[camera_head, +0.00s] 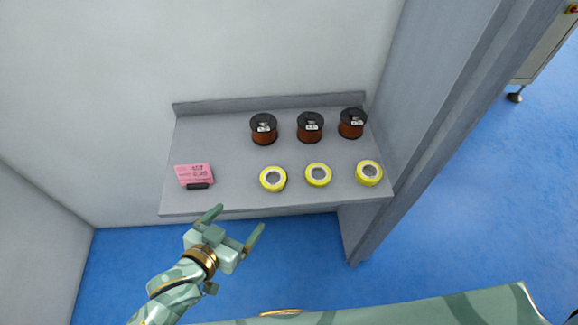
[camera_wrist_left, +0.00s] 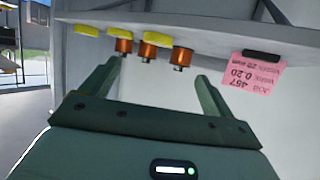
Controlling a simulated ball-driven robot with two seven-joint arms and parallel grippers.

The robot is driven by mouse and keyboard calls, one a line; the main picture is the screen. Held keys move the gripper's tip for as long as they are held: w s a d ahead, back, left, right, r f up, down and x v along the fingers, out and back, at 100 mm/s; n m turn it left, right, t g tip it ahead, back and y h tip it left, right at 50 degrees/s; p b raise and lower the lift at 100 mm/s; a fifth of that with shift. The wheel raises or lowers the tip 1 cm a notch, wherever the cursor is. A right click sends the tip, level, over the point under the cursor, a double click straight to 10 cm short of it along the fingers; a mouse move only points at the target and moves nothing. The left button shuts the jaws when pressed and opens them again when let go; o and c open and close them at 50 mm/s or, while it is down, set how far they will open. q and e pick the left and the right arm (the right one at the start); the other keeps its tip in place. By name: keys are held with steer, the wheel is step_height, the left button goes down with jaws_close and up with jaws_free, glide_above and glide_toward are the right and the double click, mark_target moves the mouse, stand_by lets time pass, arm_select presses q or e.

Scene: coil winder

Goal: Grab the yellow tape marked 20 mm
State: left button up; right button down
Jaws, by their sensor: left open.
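Three yellow tape rolls lie in a row along the front of the grey shelf: the left roll (camera_head: 273,179), the middle roll (camera_head: 318,175) and the right roll (camera_head: 369,173). Their width marks are too small to read, so I cannot tell which is 20 mm. My left gripper (camera_head: 236,222) is open and empty, in front of the shelf's edge, left of the rolls. My right gripper is not in view.
Three dark-flanged copper spools (camera_head: 264,130) (camera_head: 310,128) (camera_head: 351,124) stand behind the rolls on the shelf (camera_head: 225,160). A pink card (camera_head: 194,174) reading 457 and 0.20 stands at the front left. A grey side panel (camera_head: 420,110) bounds the right.

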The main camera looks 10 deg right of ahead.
arm_select(q)
steer(key=b, duration=0.3)
glide_toward(277, 173)
steer(key=shift+s+a+f, duration=0.1)
steer(key=shift+f, duration=0.35)
steer(key=x, duration=0.2)
steer(key=b+x, duration=0.1)
steer(key=x, duration=0.3)
steer(key=shift+r+b, duration=0.3)
steer(key=shift+r, duration=0.15)
steer(key=shift+c, duration=1)
steer(key=c, duration=0.9)
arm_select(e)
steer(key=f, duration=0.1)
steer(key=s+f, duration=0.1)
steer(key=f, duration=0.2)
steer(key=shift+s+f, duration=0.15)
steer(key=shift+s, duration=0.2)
